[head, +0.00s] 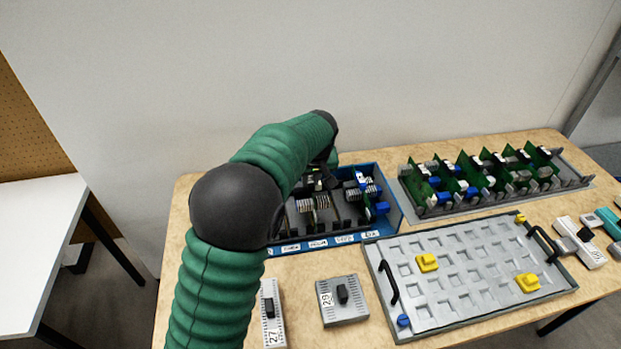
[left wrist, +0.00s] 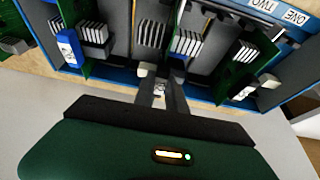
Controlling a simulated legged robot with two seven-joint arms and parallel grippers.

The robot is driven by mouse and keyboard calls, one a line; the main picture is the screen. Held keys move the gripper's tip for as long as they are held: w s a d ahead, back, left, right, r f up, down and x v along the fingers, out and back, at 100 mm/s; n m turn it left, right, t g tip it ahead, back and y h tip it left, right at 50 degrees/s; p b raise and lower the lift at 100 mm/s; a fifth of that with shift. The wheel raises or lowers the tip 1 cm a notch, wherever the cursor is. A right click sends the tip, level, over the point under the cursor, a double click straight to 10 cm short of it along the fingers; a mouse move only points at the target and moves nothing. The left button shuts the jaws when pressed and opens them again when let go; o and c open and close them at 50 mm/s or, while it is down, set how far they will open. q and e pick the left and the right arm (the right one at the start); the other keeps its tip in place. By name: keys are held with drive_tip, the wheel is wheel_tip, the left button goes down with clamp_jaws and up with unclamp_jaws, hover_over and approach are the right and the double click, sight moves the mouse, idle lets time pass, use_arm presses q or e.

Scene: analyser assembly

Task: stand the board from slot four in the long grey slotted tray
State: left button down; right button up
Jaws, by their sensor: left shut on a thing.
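The blue box (head: 397,218) stands at the back of the table, with labelled slots and green boards inside. My left gripper (left wrist: 160,85) reaches down over this box; my own arm hides much of it in the head view. In the left wrist view its fingers are closed on the near edge of a green board (left wrist: 181,18) with white-finned parts. The board appears still inside the box; its slot number cannot be read here. The long grey slotted tray (head: 585,182) stands at the back right and holds several upright green boards. My right gripper is not in view.
A grey pocketed tray (head: 470,312) with black handles and yellow pieces lies at front right. Two small grey modules (head: 343,301) (head: 270,330) lie in front of the box. A white module (head: 582,246) lies at the right. The wall is close behind the table.

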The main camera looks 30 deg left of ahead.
use_arm(q)
drive_tip(key=shift+f+b, duration=0.5)
drive_tip(key=shift+f, duration=0.45)
idle(0.4)
drive_tip(key=c, duration=1.3)
unclamp_jaws()
drive_tip(key=shift+o, duration=0.7)
drive_tip(key=shift+r+p, duration=0.2)
drive_tip(key=shift+p, duration=0.2)
drive_tip(key=shift+r+p, duration=1.7)
drive_tip(key=shift+r, duration=0.05)
drive_tip(key=shift+r, duration=0.1)
